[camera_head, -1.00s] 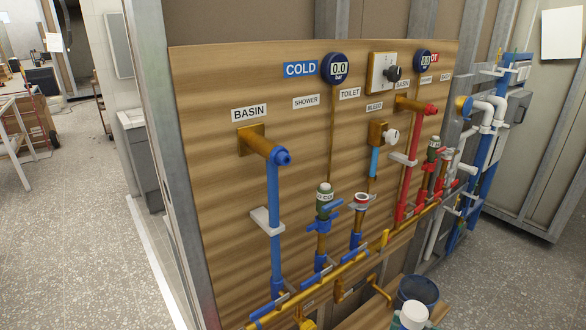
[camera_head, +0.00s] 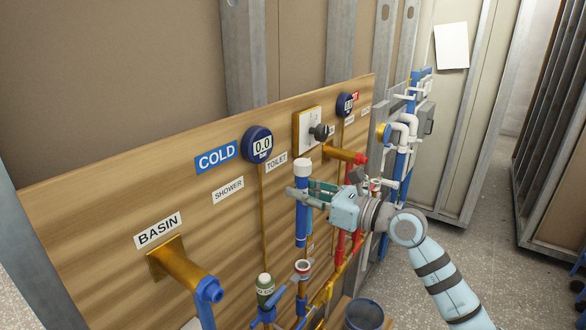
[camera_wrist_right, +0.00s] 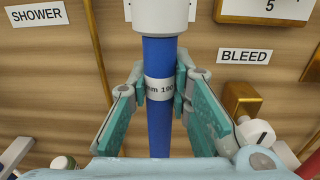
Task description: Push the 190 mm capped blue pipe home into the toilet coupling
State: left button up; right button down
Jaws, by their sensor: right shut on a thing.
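The blue pipe (camera_head: 301,228) with a white cap (camera_head: 302,170) stands about upright in front of the board. My right gripper (camera_head: 303,194) is shut on it below the cap. In the right wrist view, both fingers (camera_wrist_right: 158,92) close around the pipe (camera_wrist_right: 159,130) at its white label, which reads 190; the cap (camera_wrist_right: 160,14) is above. The toilet coupling (camera_head: 303,268), a pale ring with a red inside, shows just below the pipe's lower end. A small gap seems to separate them. The wrist view does not show the pipe's lower end. My left gripper is not in view.
A green-bodied fitting (camera_head: 265,290) stands left of the coupling. The basin outlet (camera_head: 208,290) juts out at lower left. Red pipes (camera_head: 341,245) run behind my right gripper. A dark blue bucket (camera_head: 363,314) is below. The bleed valve knob (camera_wrist_right: 256,134) is right of the fingers.

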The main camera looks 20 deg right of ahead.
aim_at(304, 225)
jog(key=shift+w+d+r, duration=0.1)
jog(key=shift+w+r, duration=0.05)
jog(key=shift+r, duration=0.25)
jog(key=shift+s+d+r, duration=0.1)
jog(key=shift+s+r, duration=0.1)
jog(key=shift+s, duration=0.45)
jog(key=shift+w+p, duration=0.1)
jog(key=shift+p, duration=0.25)
notch_tip(304, 225, down, 6)
jog(key=b, duration=0.4)
jog(key=shift+r, duration=0.2)
jog(key=shift+f+b, duration=0.35)
jog(key=shift+b, duration=0.2)
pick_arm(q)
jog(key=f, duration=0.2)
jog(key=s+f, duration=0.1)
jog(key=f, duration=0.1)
pick_arm(e)
jog(key=shift+w, duration=0.1)
pick_arm(q)
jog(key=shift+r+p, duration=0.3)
jog(key=shift+p, duration=0.1)
pick_arm(e)
jog(key=shift+r, duration=0.1)
